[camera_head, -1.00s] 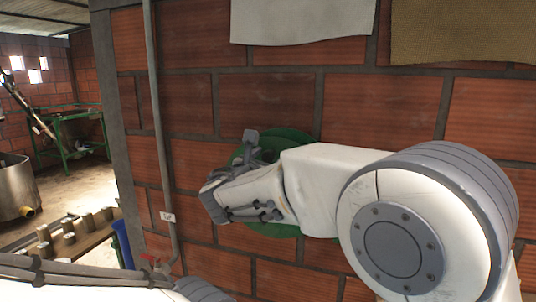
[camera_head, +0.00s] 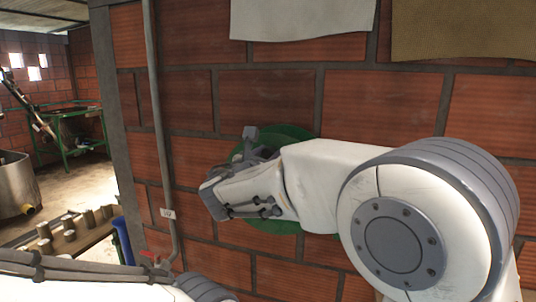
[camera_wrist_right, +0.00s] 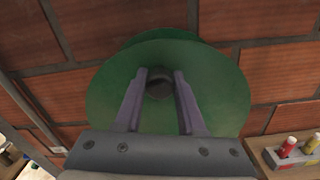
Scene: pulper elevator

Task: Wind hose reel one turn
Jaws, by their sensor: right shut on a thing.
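The green hose reel (camera_head: 300,135) is mounted on the brick wall, mostly hidden behind my right arm in the head view. In the right wrist view its round green disc (camera_wrist_right: 215,95) fills the middle, with a second disc edge behind it. My right gripper (camera_wrist_right: 160,78) is in front of the disc, with its two fingers on either side of a dark round handle knob (camera_wrist_right: 159,88). It is shut on this knob. In the head view the right gripper (camera_head: 252,140) is at the reel's left side. My left gripper is not in view; only part of that arm shows at lower left.
A grey pipe (camera_head: 158,120) with a red valve handle (camera_head: 150,256) runs down the wall left of the reel. Cloths hang above. A ledge (camera_wrist_right: 285,150) with red and yellow bottles is at lower right in the wrist view. Open floor lies at far left.

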